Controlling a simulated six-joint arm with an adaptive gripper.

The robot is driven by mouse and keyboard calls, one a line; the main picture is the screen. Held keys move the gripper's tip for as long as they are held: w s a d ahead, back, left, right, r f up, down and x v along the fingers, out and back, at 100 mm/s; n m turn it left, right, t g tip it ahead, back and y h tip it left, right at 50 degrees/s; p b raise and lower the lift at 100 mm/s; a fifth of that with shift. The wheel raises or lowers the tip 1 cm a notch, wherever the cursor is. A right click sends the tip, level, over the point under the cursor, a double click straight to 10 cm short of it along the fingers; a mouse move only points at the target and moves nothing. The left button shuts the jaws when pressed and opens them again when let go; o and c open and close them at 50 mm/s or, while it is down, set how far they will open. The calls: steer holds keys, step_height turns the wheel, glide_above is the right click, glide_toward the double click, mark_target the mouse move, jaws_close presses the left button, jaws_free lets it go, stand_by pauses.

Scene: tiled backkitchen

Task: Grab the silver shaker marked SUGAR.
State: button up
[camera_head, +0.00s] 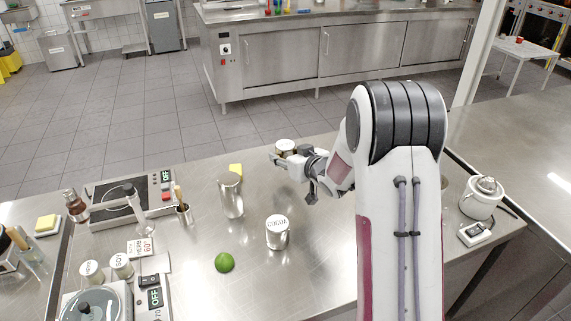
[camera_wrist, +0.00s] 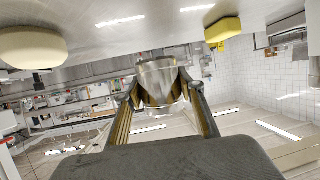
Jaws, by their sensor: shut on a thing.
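A silver shaker (camera_head: 286,146) is in my gripper (camera_head: 283,155) near the far edge of the steel counter (camera_head: 190,250). I cannot read a SUGAR mark on it in either view. In the wrist view, which is upside down, the silver shaker (camera_wrist: 160,80) sits between the two fingers of my gripper (camera_wrist: 163,95), which are shut on it. It seems close to the counter surface; I cannot tell whether it is touching it. A white-topped silver shaker marked COCOA (camera_head: 278,232) stands apart, nearer the front.
A hotplate (camera_head: 130,195) and small labelled containers (camera_head: 122,266) crowd the left. A pale round thing (camera_wrist: 30,46) shows in the wrist view.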

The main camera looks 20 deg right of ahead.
mark_target(286, 145)
steer(key=shift+r, duration=2.35)
